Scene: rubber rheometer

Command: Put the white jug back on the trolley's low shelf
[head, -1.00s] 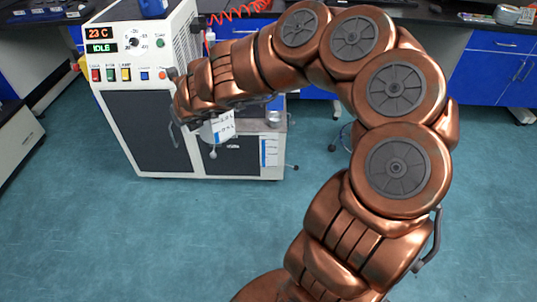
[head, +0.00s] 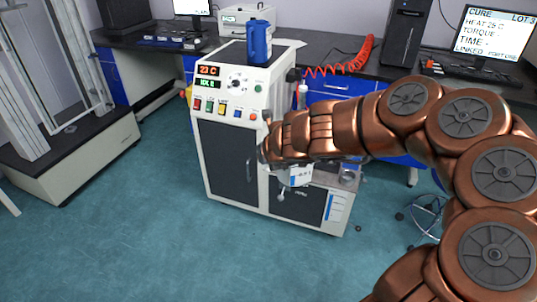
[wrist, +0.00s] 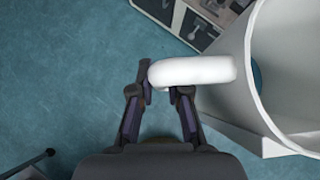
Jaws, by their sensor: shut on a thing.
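In the wrist view, my gripper (wrist: 163,95) is shut on the handle of the white jug (wrist: 282,75). The thick rounded handle lies across my fingertips, and the wide, open-mouthed jug body is to the right, partly cut off by the frame edge. Blue-green floor shows below the gripper and to its left.
The white machine (head: 228,165), with a control panel, stands before the arm's end. A blue container (head: 259,42) is on its top. A grey-framed unit (head: 72,155) stands left. Open floor (head: 150,240) lies in front.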

